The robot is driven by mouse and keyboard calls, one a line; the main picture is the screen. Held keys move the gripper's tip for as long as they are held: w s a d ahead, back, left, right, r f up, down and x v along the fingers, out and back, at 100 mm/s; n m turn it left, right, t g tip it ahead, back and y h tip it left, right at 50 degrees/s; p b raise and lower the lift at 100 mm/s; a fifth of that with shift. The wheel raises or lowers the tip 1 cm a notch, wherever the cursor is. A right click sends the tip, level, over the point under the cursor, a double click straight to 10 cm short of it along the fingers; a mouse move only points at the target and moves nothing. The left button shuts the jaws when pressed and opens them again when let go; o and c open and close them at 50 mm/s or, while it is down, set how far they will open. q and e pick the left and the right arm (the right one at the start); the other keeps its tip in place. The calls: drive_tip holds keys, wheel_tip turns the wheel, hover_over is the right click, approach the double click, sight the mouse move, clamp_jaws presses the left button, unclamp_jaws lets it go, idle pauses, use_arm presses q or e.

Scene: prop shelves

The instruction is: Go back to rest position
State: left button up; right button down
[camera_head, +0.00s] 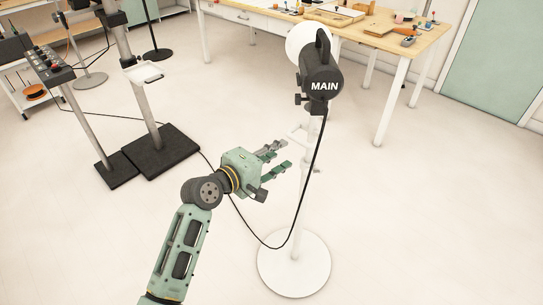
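My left gripper (278,160) is in the middle of the head view, on a green arm that comes in from the bottom left. Its two fingers are apart, with nothing visible between them. They point right, toward the white pole of a lamp stand (305,185). In the picture the fingertips end just left of the pole; I cannot tell how far apart they are in depth. A black lamp marked MAIN (322,80) sits on top of the stand. My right gripper is not in view.
The stand's round white base (294,265) is on the floor, with a black cable looping beside it. A workbench (345,28) with small items is behind. Stands on black bases (160,150) and a control box (48,65) are at left. The right floor is clear.

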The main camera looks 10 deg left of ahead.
use_arm(q)
drive_tip(key=shift+v, duration=1.1)
drive_tip(key=s+a+f+m+g+y, duration=0.1)
drive_tip(key=s+a+f+y, duration=0.1)
drive_tip(key=f, duration=1)
drive_tip(key=s+a+f+m+g+y, duration=0.1)
drive_tip(key=s+a+f+g+y, duration=0.15)
drive_tip(key=f, duration=0.95)
drive_tip(key=s+a+f+m+g+y, duration=0.1)
drive_tip(key=s+a+f, duration=0.1)
drive_tip(key=s+f, duration=0.45)
drive_tip(key=s+a+f+m+g+y, duration=0.15)
drive_tip(key=s+f, duration=0.25)
drive_tip(key=f, duration=0.5)
drive_tip(key=s+a+f+m+g, duration=0.2)
drive_tip(key=s+f, duration=0.4)
drive_tip(key=s, duration=0.7)
drive_tip(key=s+a+f+m+g+y, duration=0.1)
drive_tip(key=s+a+f+m, duration=0.2)
drive_tip(key=s+f, duration=0.4)
drive_tip(key=s+a+f+m+g+y, duration=0.1)
drive_tip(key=s+f, duration=0.5)
drive_tip(key=s, duration=1.2)
drive_tip(key=a+m+g, duration=0.1)
drive_tip(key=a+m, duration=0.1)
drive_tip(key=m, duration=0.1)
drive_tip(key=shift+s+a+f+g, duration=0.25)
drive_tip(key=shift+s+g, duration=0.05)
drive_tip(key=shift+s, duration=0.05)
